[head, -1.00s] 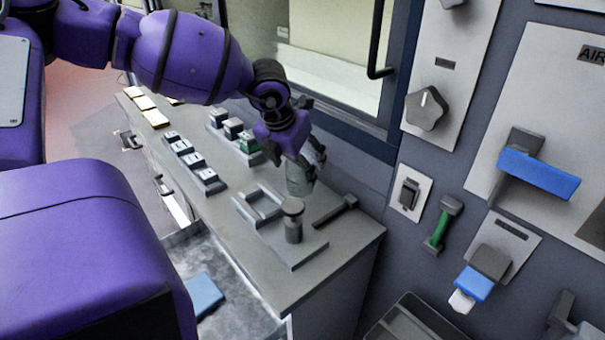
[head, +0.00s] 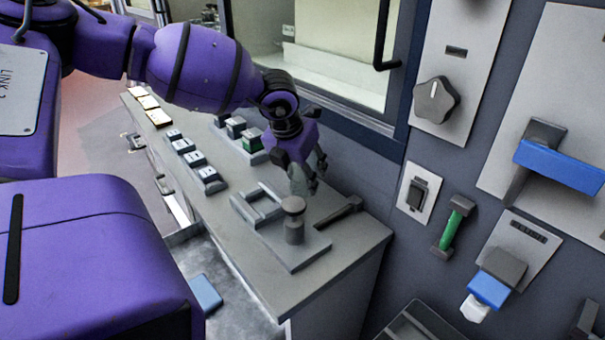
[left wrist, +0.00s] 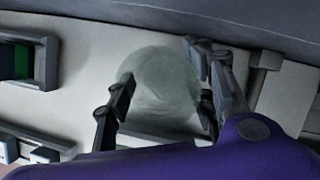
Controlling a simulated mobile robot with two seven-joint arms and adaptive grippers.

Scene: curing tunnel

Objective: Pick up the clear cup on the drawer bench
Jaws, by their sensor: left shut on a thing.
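The clear cup (left wrist: 160,78) is a pale, see-through round shape between my left gripper's fingers in the left wrist view. My left gripper (left wrist: 160,107) is shut on it, with one dark finger on each side. In the head view, my left gripper (head: 308,181) points down over the drawer bench (head: 345,245), and the cup (head: 299,181) shows faintly at its fingers, behind the grey knobbed post. I cannot tell whether the cup's base touches the bench. My right gripper is not in view.
A grey fixture with a knobbed post (head: 294,220) stands just in front of the cup. A dark handled tool (head: 339,212) lies to the right. Labelled blocks (head: 195,159) and a green-marked block (head: 252,141) sit farther left. The wall panel with switches rises at the right.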

